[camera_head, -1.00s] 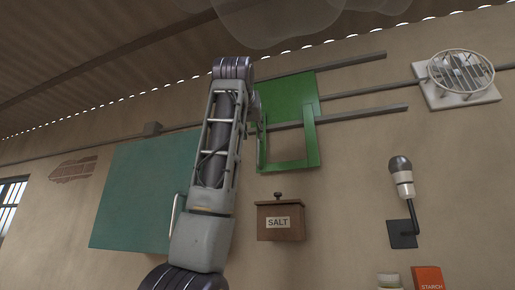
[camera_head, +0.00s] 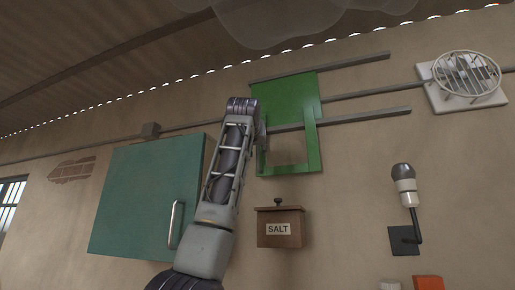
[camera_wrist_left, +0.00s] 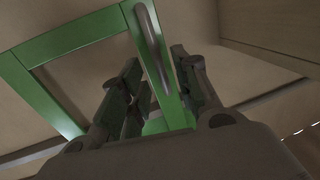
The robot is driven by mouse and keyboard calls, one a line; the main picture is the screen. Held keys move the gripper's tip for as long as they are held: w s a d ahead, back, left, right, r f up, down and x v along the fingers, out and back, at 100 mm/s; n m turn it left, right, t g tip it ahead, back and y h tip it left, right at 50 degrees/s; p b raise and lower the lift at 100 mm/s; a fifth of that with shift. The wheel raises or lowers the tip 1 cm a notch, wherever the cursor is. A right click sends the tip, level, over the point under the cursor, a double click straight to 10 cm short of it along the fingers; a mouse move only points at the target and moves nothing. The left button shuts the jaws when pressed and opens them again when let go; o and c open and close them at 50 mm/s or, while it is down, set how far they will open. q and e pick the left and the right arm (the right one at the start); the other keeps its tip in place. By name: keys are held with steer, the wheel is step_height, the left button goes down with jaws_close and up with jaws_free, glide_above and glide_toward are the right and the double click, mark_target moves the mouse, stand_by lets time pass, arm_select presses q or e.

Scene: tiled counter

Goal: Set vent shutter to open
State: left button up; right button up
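The vent shutter (camera_head: 289,90) is a green panel with a rectangular opening in its lower part. It sits on grey horizontal rails high on the wall. My left gripper (camera_head: 262,132) is at the shutter's left edge, mostly hidden behind my forearm. In the left wrist view, the two fingers of my left gripper (camera_wrist_left: 160,88) stand apart on either side of a bar-like handle (camera_wrist_left: 152,45) on the green frame (camera_wrist_left: 70,42). The fingers look open around the handle; contact is unclear. My right gripper is in neither view.
A teal cabinet door (camera_head: 140,195) with a metal handle is left of my arm. A wooden salt box (camera_head: 280,229) hangs below the shutter. A wall lamp (camera_head: 404,185) and a round caged fan (camera_head: 466,75) are to the right. The rails right of the shutter look clear.

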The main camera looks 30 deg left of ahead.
arm_select(q)
steer(key=shift+p+x, duration=0.35)
steer(key=shift+x, duration=0.95)
jaws_close()
